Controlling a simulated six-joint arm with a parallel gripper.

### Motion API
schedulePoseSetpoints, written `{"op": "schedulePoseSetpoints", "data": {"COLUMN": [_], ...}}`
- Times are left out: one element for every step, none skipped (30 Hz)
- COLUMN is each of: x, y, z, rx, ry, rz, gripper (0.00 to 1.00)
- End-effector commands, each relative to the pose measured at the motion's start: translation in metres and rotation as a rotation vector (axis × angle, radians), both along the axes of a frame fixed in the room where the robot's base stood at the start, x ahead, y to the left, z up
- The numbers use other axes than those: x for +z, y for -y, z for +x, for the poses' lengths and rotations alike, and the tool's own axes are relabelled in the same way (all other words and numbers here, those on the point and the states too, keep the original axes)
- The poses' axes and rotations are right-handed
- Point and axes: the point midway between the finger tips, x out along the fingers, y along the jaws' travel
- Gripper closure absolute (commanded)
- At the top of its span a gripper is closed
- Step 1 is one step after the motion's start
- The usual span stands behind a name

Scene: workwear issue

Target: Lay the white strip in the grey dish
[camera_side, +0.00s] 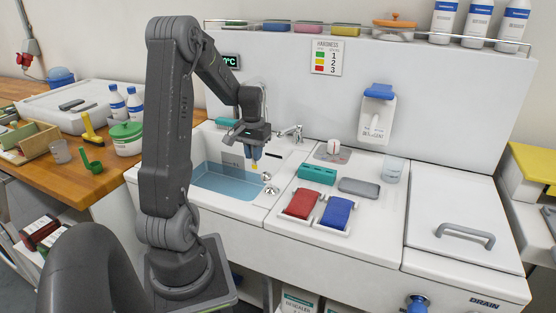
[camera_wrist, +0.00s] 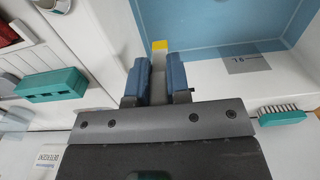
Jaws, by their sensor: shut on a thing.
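My gripper (camera_side: 256,152) is shut on the white strip (camera_side: 254,164), which hangs tip down over the sink. In the wrist view the strip (camera_wrist: 159,58) stands between the blue fingers (camera_wrist: 158,82), its yellow end pointing away toward the blue basin. Its shaded body looks greyish, and the fingers hide part of it. Whether the tip touches the water I cannot tell. A flat grey rounded piece, seemingly the grey dish (camera_side: 358,187), lies on the white counter to the right of the sink, apart from my gripper. It looks empty.
The sink (camera_side: 228,182) holds blue water, with a tap (camera_side: 292,131) behind it. A teal block with holes (camera_side: 317,174), red (camera_side: 302,204) and blue (camera_side: 336,212) pieces in white holders and a clear cup (camera_side: 392,170) surround the dish. A brush (camera_wrist: 283,115) lies beside the basin.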

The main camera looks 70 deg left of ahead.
Motion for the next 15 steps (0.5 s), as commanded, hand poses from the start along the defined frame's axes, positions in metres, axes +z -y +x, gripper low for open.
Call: {"op": "schedulePoseSetpoints", "data": {"x": [0.0,0.0,0.001,0.002,0.004,0.007,0.01,0.015,0.021,0.027,0.034,0.043,0.05,0.058,0.068], "y": [0.0,0.0,0.0,0.001,0.001,0.002,0.004,0.006,0.009,0.013,0.017,0.024,0.03,0.036,0.045], "z": [0.0,0.0,0.002,0.004,0.007,0.012,0.018,0.025,0.036,0.045,0.055,0.07,0.08,0.091,0.104], "rx": [0.0,0.0,-0.001,-0.001,-0.002,-0.004,-0.006,-0.006,-0.009,-0.01,-0.011,-0.012,-0.012,-0.012,-0.012], "ry": [0.0,0.0,0.001,0.001,0.002,0.002,0.002,0.003,0.004,0.004,0.005,0.005,0.005,0.005,0.004], "rz": [0.0,0.0,0.001,0.001,0.002,0.002,0.002,0.004,0.004,0.004,0.005,0.005,0.005,0.005,0.004], "gripper": [1.0,1.0,1.0,1.0,1.0,1.0,1.0,1.0,1.0,1.0,1.0,1.0,1.0,1.0,1.0]}}
